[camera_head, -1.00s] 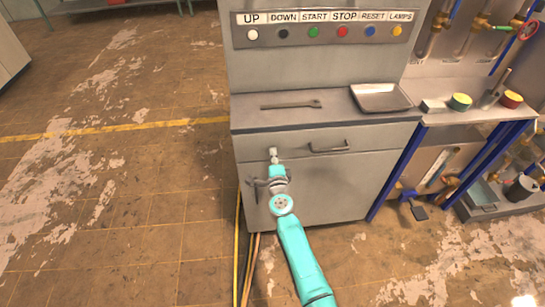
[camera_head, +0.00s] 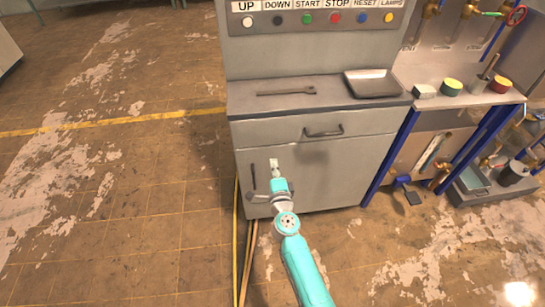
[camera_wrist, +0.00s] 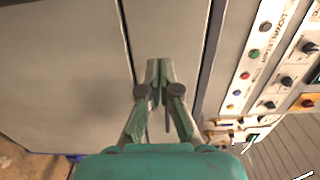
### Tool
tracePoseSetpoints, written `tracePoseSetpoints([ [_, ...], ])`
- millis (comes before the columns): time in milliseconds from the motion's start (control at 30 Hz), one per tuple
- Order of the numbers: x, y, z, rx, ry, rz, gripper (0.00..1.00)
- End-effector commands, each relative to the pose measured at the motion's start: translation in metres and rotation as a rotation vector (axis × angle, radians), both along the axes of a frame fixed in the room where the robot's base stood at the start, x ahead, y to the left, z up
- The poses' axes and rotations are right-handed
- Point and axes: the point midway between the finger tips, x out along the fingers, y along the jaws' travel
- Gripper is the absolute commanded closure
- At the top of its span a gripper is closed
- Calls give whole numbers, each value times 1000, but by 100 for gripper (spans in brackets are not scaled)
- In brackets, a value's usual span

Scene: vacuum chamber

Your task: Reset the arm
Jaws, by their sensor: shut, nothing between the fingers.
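My gripper (camera_head: 274,163) is at the end of my teal arm, in front of the lower door of the grey cabinet (camera_head: 340,176). In the wrist view my gripper (camera_wrist: 159,66) has its two fingers together with nothing between them. Whether the fingertips touch the cabinet front cannot be told. A drawer (camera_head: 375,125) with a dark handle is above the gripper and is shut.
A wrench (camera_head: 286,91) and a metal tray (camera_head: 371,84) lie on the cabinet top. A button panel (camera_head: 318,19) is above. A side bench (camera_head: 440,101) with small pots stands right. Hoses (camera_head: 249,260) run along the floor. Open floor lies left.

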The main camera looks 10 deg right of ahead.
Motion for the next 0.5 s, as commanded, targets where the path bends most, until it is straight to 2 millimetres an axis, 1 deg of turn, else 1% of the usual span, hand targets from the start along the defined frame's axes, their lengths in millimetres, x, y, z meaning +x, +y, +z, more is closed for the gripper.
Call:
tracePoseSetpoints([
  [33, -6, 0, -1, 0, 1, 0, 100],
  [133, -12, 0, 0, -1, 0, 0, 100],
  [433, -17, 0, 0, -2, 0, -1, 100],
  [500, -22, -3, -3, -14, 2, -2, 100],
])
